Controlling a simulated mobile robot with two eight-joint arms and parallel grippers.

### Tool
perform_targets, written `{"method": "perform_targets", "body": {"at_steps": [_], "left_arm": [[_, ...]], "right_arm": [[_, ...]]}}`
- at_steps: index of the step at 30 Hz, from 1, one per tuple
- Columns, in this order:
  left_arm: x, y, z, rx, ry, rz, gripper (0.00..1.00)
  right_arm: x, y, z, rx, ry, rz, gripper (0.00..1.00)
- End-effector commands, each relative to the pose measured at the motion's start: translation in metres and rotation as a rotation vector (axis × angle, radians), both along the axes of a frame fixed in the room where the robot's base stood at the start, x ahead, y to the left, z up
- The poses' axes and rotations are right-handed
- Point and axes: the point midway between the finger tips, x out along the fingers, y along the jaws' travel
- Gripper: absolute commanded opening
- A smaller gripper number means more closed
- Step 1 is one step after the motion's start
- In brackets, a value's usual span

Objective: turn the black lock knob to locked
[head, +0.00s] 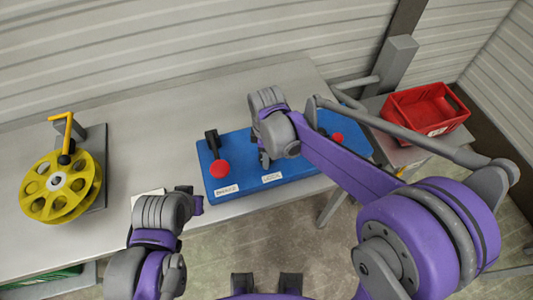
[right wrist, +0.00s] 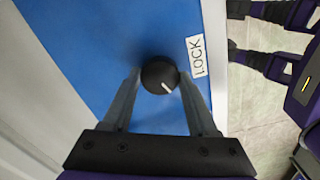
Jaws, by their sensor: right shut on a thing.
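The black lock knob (right wrist: 160,72) sits on the blue panel (right wrist: 95,45), beside a white label reading LOCK (right wrist: 197,56). A white line on the knob points down and slightly right in the right wrist view. My right gripper (right wrist: 159,78) has one finger on each side of the knob and is shut on it. In the head view my right gripper (head: 264,158) is over the blue panel (head: 245,179) and hides the knob. My left gripper (head: 198,200) is near the table's front edge, left of the panel; its jaw opening is not clear.
A red-ended black lever (head: 218,167) stands by the BRAKE label (head: 226,191). Another red knob (head: 337,137) shows behind my right arm. A yellow reel (head: 62,186) with a crank is at left, a red crate (head: 425,109) at right. The grey table (head: 130,125) is clear behind.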

Motion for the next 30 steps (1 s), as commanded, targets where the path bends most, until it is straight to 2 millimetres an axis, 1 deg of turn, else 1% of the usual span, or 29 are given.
{"method": "perform_targets", "body": {"at_steps": [12,30], "left_arm": [[-0.005,0.0,-0.016,0.0,0.01,0.0,0.0],[-0.009,0.0,-0.031,0.0,0.018,0.0,0.0]], "right_arm": [[0.0,0.0,-0.001,0.0,0.0,-0.366,0.03],[0.0,0.0,0.0,-0.001,-0.001,-0.936,0.03]]}}
